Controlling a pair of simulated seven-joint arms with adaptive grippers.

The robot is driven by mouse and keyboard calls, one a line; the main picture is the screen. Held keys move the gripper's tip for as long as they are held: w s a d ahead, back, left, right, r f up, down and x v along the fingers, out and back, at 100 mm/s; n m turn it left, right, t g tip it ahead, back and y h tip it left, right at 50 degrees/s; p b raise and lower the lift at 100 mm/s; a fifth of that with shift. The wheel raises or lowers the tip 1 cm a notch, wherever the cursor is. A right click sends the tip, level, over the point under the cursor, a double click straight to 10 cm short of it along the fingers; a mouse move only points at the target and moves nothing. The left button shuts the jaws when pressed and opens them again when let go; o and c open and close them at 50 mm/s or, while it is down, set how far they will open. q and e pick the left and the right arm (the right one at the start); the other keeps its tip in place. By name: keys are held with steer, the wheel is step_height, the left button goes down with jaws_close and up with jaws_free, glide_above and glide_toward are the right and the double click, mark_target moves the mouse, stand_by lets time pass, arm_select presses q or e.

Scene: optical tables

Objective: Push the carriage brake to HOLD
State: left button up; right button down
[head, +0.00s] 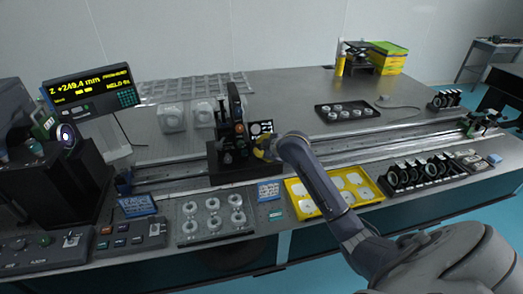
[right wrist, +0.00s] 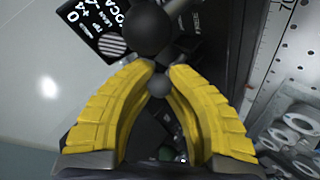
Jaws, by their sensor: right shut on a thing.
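The black carriage (head: 232,140) stands upright on the long rail, left of the middle in the head view. My right gripper (head: 266,150) is at the carriage's right side. In the right wrist view, its yellow fingers (right wrist: 160,72) close in around a small grey ball-ended part (right wrist: 159,87). A larger black ball knob (right wrist: 150,28) is just beyond the fingertips. I cannot tell which of these parts is the brake, nor its setting. My left gripper is not in view.
The rail (head: 345,153) runs across the table. A readout (head: 90,88) stands at the left. In front lie a tray of rings (head: 213,232), a yellow tray (head: 300,199) and a row of black lens mounts (head: 425,170). A black tray (head: 346,112) lies behind the rail.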

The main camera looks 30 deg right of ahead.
steer(key=w+g, duration=0.1)
steer(key=g, duration=0.1)
steer(key=w+d+g+y, duration=0.1)
steer(key=g, duration=0.1)
steer(key=shift+m, duration=0.4)
steer(key=shift+w+f+g+y, duration=0.2)
steer(key=shift+w+g+y, duration=0.1)
steer(key=shift+g, duration=0.5)
steer(key=shift+w+f+g+y, duration=0.2)
steer(key=shift+w+g, duration=0.1)
steer(key=shift+g, duration=0.5)
steer(key=c, duration=1.2)
jaws_free()
steer(key=shift+w, duration=0.1)
steer(key=shift+v, duration=4.05)
steer(key=shift+d, duration=0.15)
